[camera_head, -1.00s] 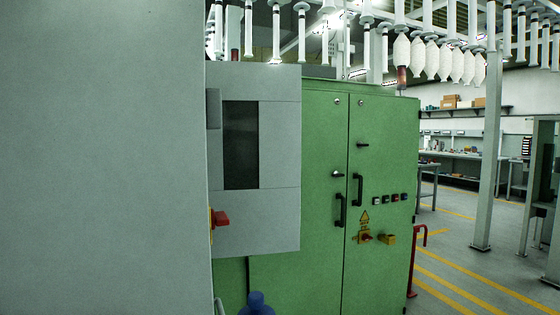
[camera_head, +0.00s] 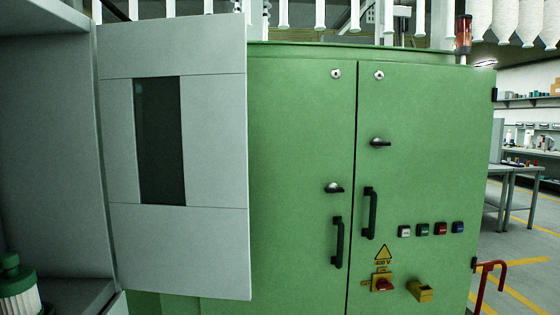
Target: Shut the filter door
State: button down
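The grey filter door (camera_head: 215,150) with a dark window strip (camera_head: 159,140) stands open at the left, swung out from a grey cabinet (camera_head: 50,130). Its hinge side meets the cabinet at the left, and its free edge is at the right, in front of the green cabinet. Inside the open grey cabinet, at the lower left, a white filter cartridge with a green cap (camera_head: 12,285) is partly in view. My gripper does not show in this view.
A green electrical cabinet (camera_head: 300,120) with black handles, buttons and a yellow warning sign stands behind the door. A red bent rail (camera_head: 488,280) is at the lower right. Open floor (camera_head: 520,270) and a workbench (camera_head: 525,175) lie farther right.

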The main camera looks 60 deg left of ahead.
aim_at(173, 92)
jog(key=i, duration=1.05)
jog(key=u, duration=2.8)
jog(key=i, duration=1.1)
jog(key=z, duration=0.4)
